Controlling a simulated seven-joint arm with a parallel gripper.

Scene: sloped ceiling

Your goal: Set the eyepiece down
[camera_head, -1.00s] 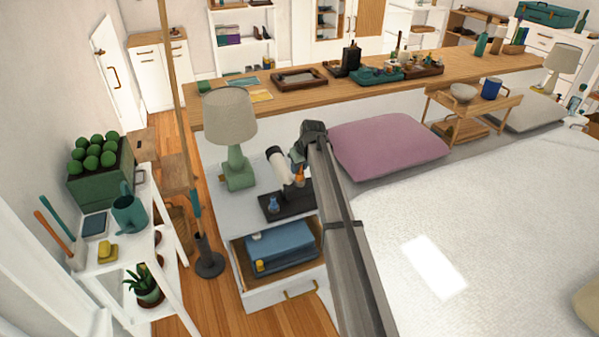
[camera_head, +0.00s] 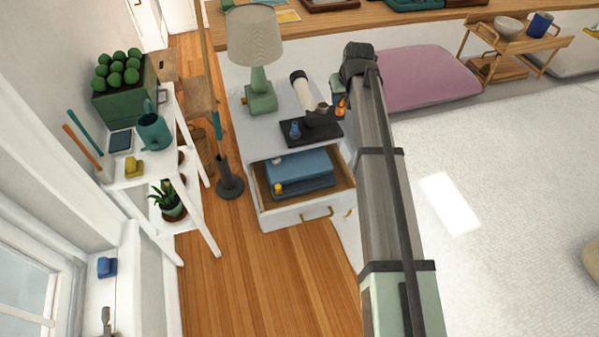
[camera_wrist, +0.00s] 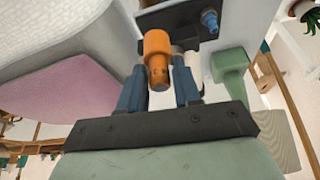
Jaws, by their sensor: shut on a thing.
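An orange eyepiece (camera_wrist: 157,58) with a darker end sits between the blue fingers of my gripper (camera_wrist: 160,78), which is shut on it. In the head view the orange eyepiece (camera_head: 340,106) shows right of a white telescope-like tube (camera_head: 301,88). It is over or beside the right end of a black tray (camera_head: 322,133) on the white nightstand; its height above the surface is hard to tell. A small blue piece (camera_head: 295,130) stands on the tray's left part. In the head view my arm hides most of the fingers.
A green lamp (camera_head: 261,92) stands behind the tray on the nightstand. The drawer (camera_head: 303,216) below is open and holds blue boxes. A pink pillow (camera_head: 425,78) lies to the right. The nightstand's front left top is clear.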

